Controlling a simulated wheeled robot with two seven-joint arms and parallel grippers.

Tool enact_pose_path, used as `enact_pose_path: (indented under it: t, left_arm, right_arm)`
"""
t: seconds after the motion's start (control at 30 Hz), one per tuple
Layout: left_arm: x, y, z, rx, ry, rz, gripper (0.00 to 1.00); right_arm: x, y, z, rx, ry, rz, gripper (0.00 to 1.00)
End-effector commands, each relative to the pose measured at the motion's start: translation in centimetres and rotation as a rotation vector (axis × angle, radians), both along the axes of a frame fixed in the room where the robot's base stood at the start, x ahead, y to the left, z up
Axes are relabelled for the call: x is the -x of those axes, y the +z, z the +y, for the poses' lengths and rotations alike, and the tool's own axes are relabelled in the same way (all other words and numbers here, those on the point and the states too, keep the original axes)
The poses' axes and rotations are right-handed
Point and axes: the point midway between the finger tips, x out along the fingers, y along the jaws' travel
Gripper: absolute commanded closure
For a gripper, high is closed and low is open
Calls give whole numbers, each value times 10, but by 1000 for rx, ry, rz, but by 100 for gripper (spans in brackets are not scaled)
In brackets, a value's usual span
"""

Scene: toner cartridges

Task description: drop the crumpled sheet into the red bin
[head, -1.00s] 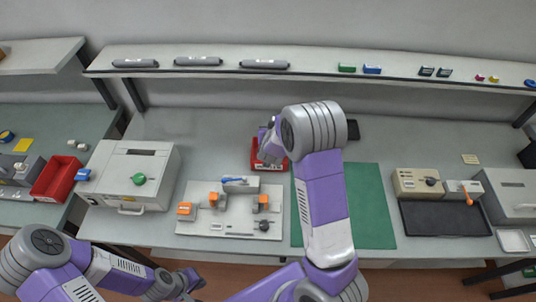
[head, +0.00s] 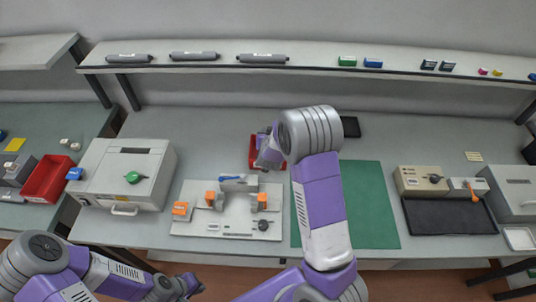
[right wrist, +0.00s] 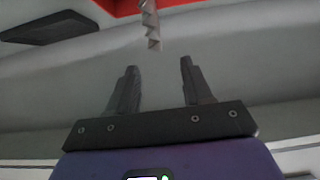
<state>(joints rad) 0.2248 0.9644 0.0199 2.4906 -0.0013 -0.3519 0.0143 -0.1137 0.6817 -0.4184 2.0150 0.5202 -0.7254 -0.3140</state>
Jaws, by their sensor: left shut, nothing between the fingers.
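The red bin (head: 283,165) stands on the bench behind the grey fixture board, partly hidden by my right gripper (head: 264,160). Its red also shows at the top edge of the right wrist view (right wrist: 120,7). There, a pale, zigzag-edged piece (right wrist: 151,25), which looks like the crumpled sheet, shows against the red, beyond the fingertips. I cannot tell if it is in the bin or above it. My right gripper (right wrist: 158,75) is open, with nothing between its fingers. My left gripper (head: 190,285) is shut and empty, low at the front edge of the bench.
A fixture board (head: 190,225) with orange clamps lies in front of the bin. A grey machine (head: 120,175) stands to its left, a green mat (head: 370,205) to its right. Another red tray (head: 48,180) is at far left. A shelf (head: 310,66) with toner cartridges runs behind.

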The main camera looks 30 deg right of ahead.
Motion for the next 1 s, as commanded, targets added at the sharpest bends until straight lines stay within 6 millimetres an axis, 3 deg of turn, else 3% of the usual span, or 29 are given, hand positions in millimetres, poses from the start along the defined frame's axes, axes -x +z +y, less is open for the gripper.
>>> enact_pose_path:
  t: [0.27,0.7,1.0]
  left_arm:
    - [0,0,0,0,0,0,100]
    - [0,6,0,0,0,0,100]
    - [0,6,0,0,0,0,100]
  right_arm:
    - [4,3,2,0,1,0,50]
    - [51,34,32,-1,0,-1,50]
    - [57,36,35,0,0,0,50]
